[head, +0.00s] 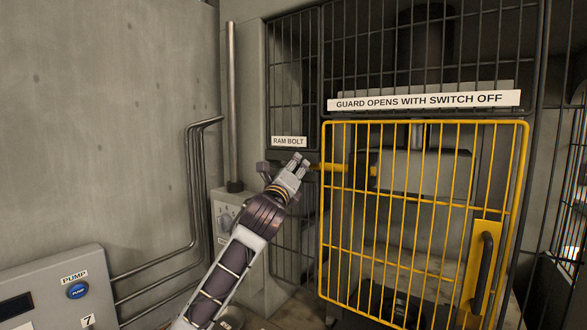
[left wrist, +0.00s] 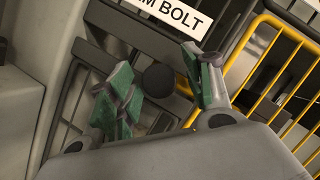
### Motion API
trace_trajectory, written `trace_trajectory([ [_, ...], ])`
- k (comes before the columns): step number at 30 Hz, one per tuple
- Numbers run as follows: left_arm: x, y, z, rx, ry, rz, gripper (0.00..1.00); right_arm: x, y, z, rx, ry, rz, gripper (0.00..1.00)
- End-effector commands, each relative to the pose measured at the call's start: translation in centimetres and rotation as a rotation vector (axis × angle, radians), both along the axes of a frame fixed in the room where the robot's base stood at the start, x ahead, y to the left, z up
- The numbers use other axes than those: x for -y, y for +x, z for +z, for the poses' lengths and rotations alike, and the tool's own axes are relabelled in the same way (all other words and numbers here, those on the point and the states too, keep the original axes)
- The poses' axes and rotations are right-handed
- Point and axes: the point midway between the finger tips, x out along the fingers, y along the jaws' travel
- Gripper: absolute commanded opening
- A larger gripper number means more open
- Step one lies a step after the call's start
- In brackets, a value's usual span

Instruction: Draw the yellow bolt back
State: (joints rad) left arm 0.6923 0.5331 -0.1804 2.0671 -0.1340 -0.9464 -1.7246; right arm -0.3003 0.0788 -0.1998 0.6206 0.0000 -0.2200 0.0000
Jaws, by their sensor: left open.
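The yellow bolt (head: 334,167) shows in the head view as a short horizontal yellow bar, just right of my left gripper (head: 299,164) and below the "RAM BOLT" label (head: 289,142). In the left wrist view, a dark round knob (left wrist: 158,77) lies between the two green-padded fingers of my left gripper (left wrist: 157,80), with a bit of yellow behind it. The fingers are apart, with a visible gap on each side of the knob. In the head view my gripper hides the bolt's left end. My right gripper is not in view.
A yellow barred guard (head: 423,200) with a dark handle (head: 482,270) closes the front of the machine. Dark mesh panels (head: 292,80) stand around it. A grey switch box (head: 224,217) is behind my left arm. A pump panel (head: 60,290) stands at the lower left.

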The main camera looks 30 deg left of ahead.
Motion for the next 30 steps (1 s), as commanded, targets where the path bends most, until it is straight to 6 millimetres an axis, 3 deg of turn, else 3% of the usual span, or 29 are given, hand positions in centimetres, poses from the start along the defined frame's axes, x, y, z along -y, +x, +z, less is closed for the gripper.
trace_trajectory([
  [14, -0.07, 0.56, 0.14, 0.001, 0.0, -0.001, 0.5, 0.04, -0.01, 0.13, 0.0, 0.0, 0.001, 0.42],
  [25, -0.08, 0.55, 0.11, 0.0, 0.0, 0.0, 0.02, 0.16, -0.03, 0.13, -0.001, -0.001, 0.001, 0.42],
  [30, -0.09, 0.56, 0.09, 0.0, 0.001, 0.0, 0.0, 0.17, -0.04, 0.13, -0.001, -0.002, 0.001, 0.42],
])
